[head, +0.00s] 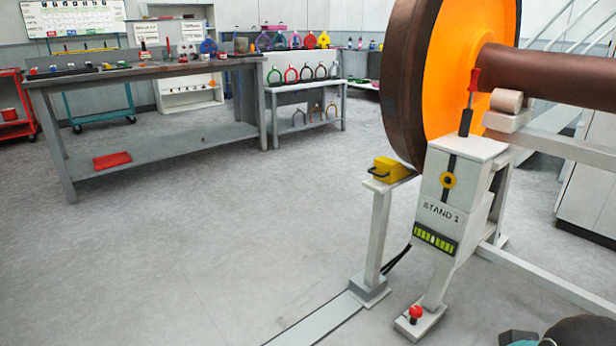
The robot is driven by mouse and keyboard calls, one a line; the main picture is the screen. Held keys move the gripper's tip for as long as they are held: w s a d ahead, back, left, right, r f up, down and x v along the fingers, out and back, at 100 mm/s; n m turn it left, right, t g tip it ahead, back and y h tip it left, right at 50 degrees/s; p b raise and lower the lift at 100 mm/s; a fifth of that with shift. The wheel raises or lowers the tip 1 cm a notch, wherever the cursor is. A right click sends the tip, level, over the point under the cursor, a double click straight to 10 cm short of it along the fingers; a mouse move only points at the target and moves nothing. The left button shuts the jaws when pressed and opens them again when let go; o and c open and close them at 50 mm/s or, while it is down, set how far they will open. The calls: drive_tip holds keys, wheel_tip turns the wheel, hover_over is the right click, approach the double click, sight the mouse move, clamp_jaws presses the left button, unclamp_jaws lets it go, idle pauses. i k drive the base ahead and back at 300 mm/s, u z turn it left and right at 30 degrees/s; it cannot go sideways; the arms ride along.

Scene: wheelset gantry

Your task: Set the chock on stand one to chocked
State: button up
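Stand one (447,200) is a pale grey post lettered "STAND 1", at the right of the head view. The chock (389,170) is a yellow block with a dark handle on its left side. It sits on top of a short pale post (377,235) just left of the stand. The large wheel (408,70), brown-rimmed with an orange face, is right above and behind the chock. I cannot tell whether the chock touches the rim. A dark rounded piece at the lower right corner seems to be part of my arm. My gripper's fingers do not show.
Stand one carries a red lever (473,82), a yellow round fitting (448,181), a green-barred panel (436,239) and a red knob (416,312) at its foot. A floor rail (318,320) runs to the lower left. A workbench (150,72) stands behind. The left floor is clear.

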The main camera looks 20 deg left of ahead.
sight(388, 171)
drive_tip(key=u, duration=0.3)
drive_tip(key=k, duration=0.65)
drive_tip(key=z, duration=0.4)
drive_tip(key=i, duration=1.5)
drive_tip(key=u, duration=0.15)
